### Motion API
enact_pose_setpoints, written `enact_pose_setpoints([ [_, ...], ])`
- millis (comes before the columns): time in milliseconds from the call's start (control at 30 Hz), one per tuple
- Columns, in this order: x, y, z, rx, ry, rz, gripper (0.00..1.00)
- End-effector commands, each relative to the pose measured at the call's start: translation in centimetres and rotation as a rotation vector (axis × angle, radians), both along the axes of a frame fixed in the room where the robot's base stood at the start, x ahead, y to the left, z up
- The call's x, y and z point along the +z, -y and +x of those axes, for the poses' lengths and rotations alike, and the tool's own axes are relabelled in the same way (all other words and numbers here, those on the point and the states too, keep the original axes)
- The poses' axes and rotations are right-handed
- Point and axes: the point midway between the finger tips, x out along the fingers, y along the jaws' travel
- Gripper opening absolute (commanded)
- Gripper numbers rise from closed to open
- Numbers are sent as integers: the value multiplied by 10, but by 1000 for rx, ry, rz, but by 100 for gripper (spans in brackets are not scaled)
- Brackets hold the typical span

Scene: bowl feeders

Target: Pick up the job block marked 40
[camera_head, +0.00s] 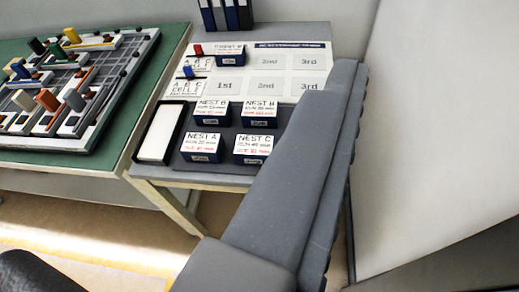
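Several job blocks with white printed tops and dark blue fronts are in view. Two labelled NEST B (211,112) and NEST B (260,113) stand in the back row of a dark tray (222,132). NEST A (201,148) and NEST C (254,149) stand in its front row. The small line on NEST C seems to read 40, but the print is blurred. Another block (230,55) stands on the white board behind. A large grey part of mine covers the middle right, close to the camera. I cannot make out both fingertips or any held block.
The white board (262,87) has places marked 1st, 2nd and 3rd; red and blue pegs stand at its left. A white-topped box (160,133) sits left of the tray. A green table (55,163) with a fixture board stands left. Dark binders (225,14) stand behind.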

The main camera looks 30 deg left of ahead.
Motion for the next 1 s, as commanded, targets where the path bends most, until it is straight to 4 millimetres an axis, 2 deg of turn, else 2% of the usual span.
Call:
enact_pose_setpoints([
  [33, -2, -2, 3, 4, -4, 0, 67],
  [133, -18, -10, 21, 23, -17, 1, 95],
  [167, -26, -14, 30, 32, -25, 1, 100],
  [267, -66, -33, 65, 73, -52, 3, 100],
  [400, -143, -74, 106, 142, -93, 3, 100],
  [467, -177, -92, 116, 170, -105, 2, 100],
  [500, -202, -103, 119, 187, -119, -1, 100],
  [600, -252, -127, 119, 223, -140, -5, 100],
  [700, -292, -145, 113, 250, -154, -11, 100],
  [833, -322, -158, 104, 271, -163, -19, 100],
  [1000, -338, -164, 101, 282, -166, -24, 100],
])
